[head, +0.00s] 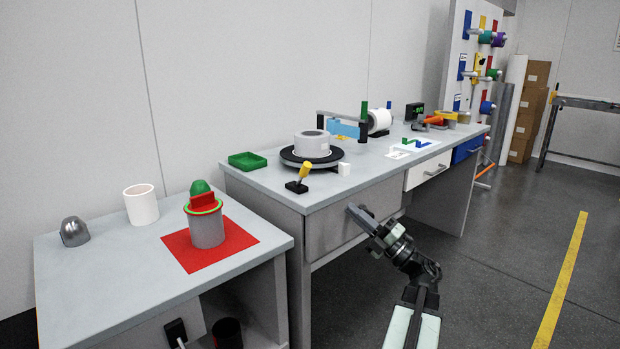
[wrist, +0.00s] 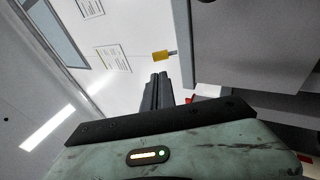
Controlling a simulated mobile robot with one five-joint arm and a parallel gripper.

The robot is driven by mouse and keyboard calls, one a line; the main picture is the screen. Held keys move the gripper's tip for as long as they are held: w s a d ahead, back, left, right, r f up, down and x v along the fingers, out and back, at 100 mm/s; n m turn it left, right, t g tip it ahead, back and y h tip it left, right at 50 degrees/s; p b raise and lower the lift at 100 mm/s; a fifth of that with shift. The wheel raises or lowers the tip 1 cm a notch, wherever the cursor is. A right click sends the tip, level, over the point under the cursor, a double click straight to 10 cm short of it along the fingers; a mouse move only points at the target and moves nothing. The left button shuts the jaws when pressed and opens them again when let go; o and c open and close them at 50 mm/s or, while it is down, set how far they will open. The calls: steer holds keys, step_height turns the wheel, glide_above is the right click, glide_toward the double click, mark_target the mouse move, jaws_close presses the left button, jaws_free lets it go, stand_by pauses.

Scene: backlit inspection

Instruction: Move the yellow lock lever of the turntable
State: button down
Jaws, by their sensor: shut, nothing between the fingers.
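The yellow lock lever (head: 305,170) stands tilted on a small black base (head: 296,187) at the front left corner of the long bench. The black turntable (head: 290,158) is just behind it and carries a thick grey ring (head: 312,145). My gripper (head: 352,210) is shut and empty, in front of the bench's front face, below the top and to the right of the lever. In the wrist view my closed fingers (wrist: 156,78) point toward a yellow knob on a grey stem (wrist: 161,56), apparently the lever, with a gap between them.
A small white block (head: 344,169) sits right of the lever. A green tray (head: 248,161) lies at the left. The bench edge is close to my gripper. A lower table (head: 100,290) stands left; open floor (head: 500,270) lies right.

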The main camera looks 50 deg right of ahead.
mark_target(302, 174)
steer(key=p+x, duration=0.6)
steer(key=x, duration=0.8)
steer(key=shift+p, duration=0.4)
